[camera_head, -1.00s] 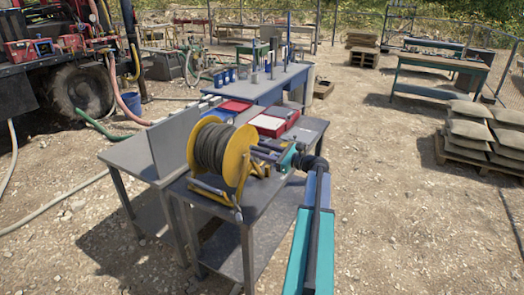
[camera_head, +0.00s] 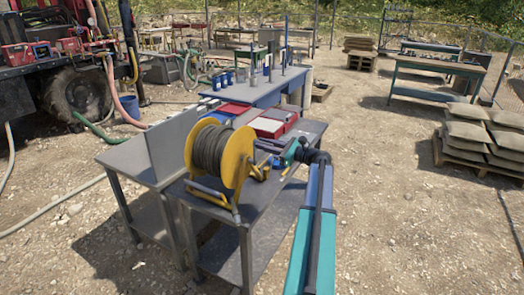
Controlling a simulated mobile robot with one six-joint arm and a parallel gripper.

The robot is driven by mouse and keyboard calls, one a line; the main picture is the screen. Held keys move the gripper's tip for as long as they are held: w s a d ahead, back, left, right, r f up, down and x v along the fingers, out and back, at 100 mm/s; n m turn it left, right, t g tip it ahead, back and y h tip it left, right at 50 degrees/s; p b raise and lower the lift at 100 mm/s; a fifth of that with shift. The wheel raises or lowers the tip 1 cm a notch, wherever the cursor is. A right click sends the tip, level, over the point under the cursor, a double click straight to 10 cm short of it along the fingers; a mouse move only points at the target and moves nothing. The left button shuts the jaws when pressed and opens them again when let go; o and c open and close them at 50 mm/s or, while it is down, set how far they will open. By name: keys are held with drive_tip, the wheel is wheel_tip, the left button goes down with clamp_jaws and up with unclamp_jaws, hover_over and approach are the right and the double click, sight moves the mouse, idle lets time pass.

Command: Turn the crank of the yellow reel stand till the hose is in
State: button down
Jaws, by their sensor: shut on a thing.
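The yellow reel stand (camera_head: 238,157) stands on a grey metal table (camera_head: 262,208). Dark grey hose (camera_head: 212,150) is wound thickly on its drum, between the yellow side discs. My gripper (camera_head: 261,146) is at the right side of the reel, close to the right disc. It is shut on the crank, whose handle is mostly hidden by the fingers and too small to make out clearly. My arm comes in from the lower right. A loose end of the hose cannot be made out.
A grey upright panel (camera_head: 172,145) stands close to the left of the reel. Red cases (camera_head: 279,116) lie behind the reel on the table. A long blue table (camera_head: 262,90) stands beyond. Stacked sacks (camera_head: 470,130) lie far right; open gravel lies between.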

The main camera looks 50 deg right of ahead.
drive_tip(key=shift+d, duration=0.25)
drive_tip(key=c, duration=1.6)
unclamp_jaws()
drive_tip(key=shift+d, duration=0.1)
drive_tip(key=shift+o, duration=0.2)
drive_tip(key=shift+s, duration=0.1)
drive_tip(key=shift+s+f+b, duration=0.1)
drive_tip(key=shift+s+b, duration=0.2)
drive_tip(key=shift+s, duration=0.25)
drive_tip(key=b+v, duration=0.3)
drive_tip(key=v, duration=0.9)
drive_tip(key=shift+s+b, duration=0.25)
drive_tip(key=shift+b, duration=0.1)
drive_tip(key=shift+d, duration=0.1)
